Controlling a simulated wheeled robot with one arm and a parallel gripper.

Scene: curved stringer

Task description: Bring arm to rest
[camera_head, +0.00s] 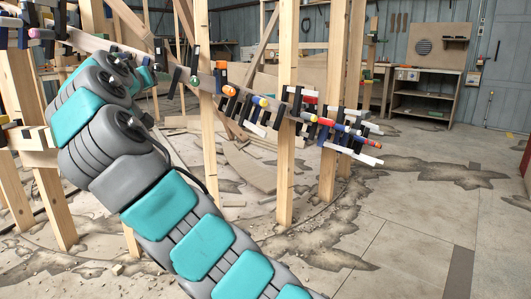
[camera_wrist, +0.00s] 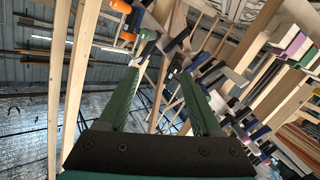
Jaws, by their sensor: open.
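My gripper (camera_wrist: 161,80) shows in the wrist view with its two green fingers spread apart and nothing between them. In the head view my grey and teal arm stretches from the bottom centre to the upper left, bent near its far end. Its far end is close to the curved wooden stringer (camera_head: 262,101) and the wooden posts. The gripper fingers cannot be made out in the head view. In the wrist view, clamps and timber lie beyond the fingertips; whether the fingers touch any of them cannot be told.
Several clamps with coloured ends (camera_head: 335,124) line the stringer, some jutting out at its right end. Upright wooden posts (camera_head: 286,150) hold it up. A workbench (camera_head: 425,92) stands at the back right. The floor (camera_head: 410,215) at right is open, with stained patches.

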